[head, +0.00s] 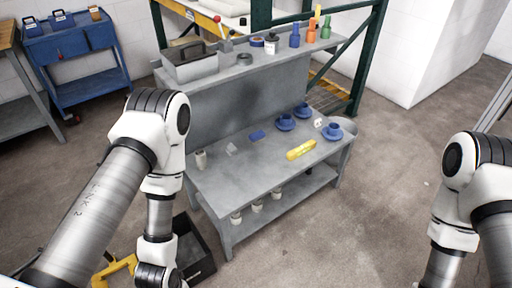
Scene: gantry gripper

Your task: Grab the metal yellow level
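The yellow level (301,149) lies on the grey workbench top (268,175), near its front edge and right of the middle. It is a short yellow bar, set at a slant, and nothing covers it. My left arm comes in from the left and bends down in front of the bench's left side. My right arm stands at the right edge, well apart from the bench. Both arms run out of the bottom of the picture, so neither gripper shows. Neither visible arm part touches the level.
Blue cup-like parts (333,131) stand behind and right of the level. A small blue block (257,135) and a pale cup (201,160) lie left. The upper shelf holds a grey toolbox (189,62) and bottles. A black bin (194,250) stands on the floor.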

